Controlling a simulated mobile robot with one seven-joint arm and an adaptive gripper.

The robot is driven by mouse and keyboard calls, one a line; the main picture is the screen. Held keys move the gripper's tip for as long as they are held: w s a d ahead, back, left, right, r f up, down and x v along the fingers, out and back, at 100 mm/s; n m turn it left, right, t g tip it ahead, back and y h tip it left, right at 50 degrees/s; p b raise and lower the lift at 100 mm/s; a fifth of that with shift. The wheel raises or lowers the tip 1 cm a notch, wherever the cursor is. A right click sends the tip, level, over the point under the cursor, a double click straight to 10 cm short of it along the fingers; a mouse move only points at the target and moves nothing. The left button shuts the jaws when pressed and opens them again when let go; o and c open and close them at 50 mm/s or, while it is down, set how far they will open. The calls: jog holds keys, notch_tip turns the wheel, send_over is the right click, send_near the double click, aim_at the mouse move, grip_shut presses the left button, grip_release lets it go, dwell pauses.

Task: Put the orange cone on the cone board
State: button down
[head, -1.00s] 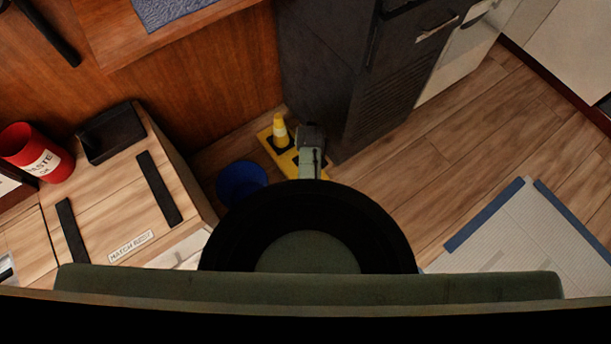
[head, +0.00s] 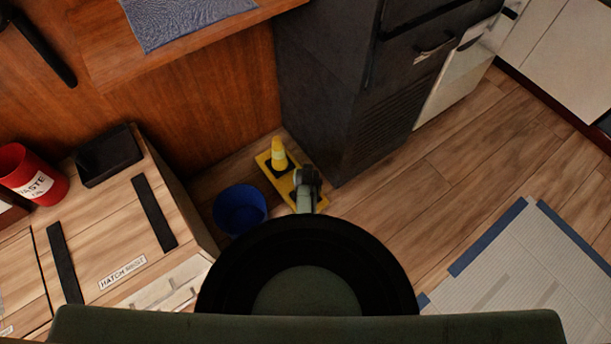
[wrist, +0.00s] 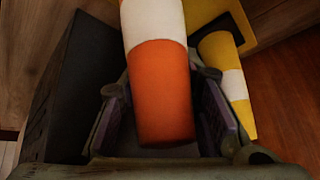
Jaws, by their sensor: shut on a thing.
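The orange cone (wrist: 163,95), with a white band, is between the fingers of my gripper (wrist: 160,118) in the wrist view. My gripper is shut on it. In the head view my gripper (head: 307,181) is over the near right part of the yellow cone board (head: 263,160), and the cone is hidden beneath it. A yellow cone (head: 278,153) with a white band stands at the board's far end. It also shows in the wrist view (wrist: 229,85), right of the held cone. I cannot tell whether the orange cone touches the board.
A blue bin (head: 240,209) stands left of the board. A dark cabinet (head: 325,95) rises close on its right, and a wooden panel (head: 215,110) is behind. A wooden unit (head: 115,215) fills the left. Open floor (head: 475,150) lies to the right.

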jog(key=shift+r, duration=0.1)
jog(key=shift+f, duration=0.2)
jog(key=c, duration=1.2)
grip_release()
jog(key=shift+r, duration=0.1)
jog(key=shift+o, duration=0.2)
jog(key=p+v, duration=1.2)
jog(key=shift+p, duration=0.35)
